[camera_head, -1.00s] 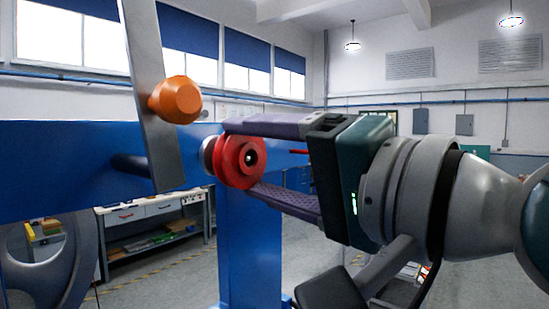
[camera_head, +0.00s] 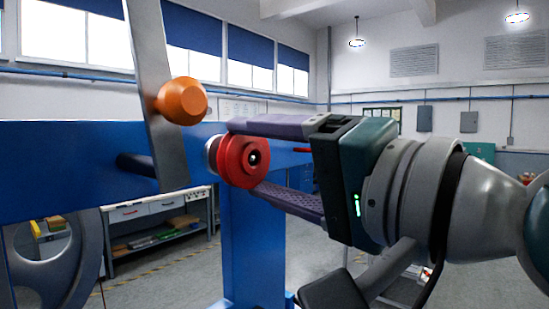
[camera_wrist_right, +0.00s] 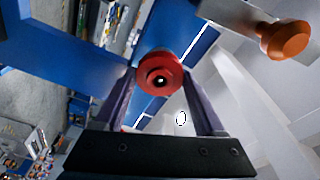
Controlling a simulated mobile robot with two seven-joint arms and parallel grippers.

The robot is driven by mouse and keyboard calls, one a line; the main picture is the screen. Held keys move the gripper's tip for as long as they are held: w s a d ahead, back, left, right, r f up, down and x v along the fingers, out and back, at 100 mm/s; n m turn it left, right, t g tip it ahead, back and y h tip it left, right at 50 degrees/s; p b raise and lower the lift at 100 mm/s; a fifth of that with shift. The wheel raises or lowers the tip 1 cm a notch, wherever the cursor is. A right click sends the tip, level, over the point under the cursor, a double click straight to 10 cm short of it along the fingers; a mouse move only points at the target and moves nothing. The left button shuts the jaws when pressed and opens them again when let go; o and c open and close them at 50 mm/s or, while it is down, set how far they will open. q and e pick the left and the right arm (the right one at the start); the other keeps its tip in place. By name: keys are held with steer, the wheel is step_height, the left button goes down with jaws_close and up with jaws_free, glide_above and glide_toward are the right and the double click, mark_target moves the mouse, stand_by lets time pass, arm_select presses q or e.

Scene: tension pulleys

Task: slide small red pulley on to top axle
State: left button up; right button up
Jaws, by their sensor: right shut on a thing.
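The small red pulley (camera_head: 242,162) is at the blue frame's grey axle end, with a dark hub and bright centre facing me. It also shows in the right wrist view (camera_wrist_right: 160,75). My right gripper (camera_head: 250,158) comes in from the right, one purple finger above the pulley and one below, shut on it. In the wrist view its fingers (camera_wrist_right: 160,92) reach either side of the pulley. A grey collar (camera_head: 212,155) shows just behind the pulley; how far the pulley sits on the axle is hidden. My left gripper is not in view.
A blue beam (camera_head: 70,170) runs across the left, on a blue post (camera_head: 255,250). A grey lever with an orange knob (camera_head: 182,100) stands left of the pulley. A large grey wheel (camera_head: 50,255) is at lower left. A workbench (camera_head: 160,225) stands behind.

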steer(key=shift+x, duration=0.85)
steer(key=shift+s+a, duration=0.1)
steer(key=o, duration=1.4)
steer(key=shift+f, duration=0.1)
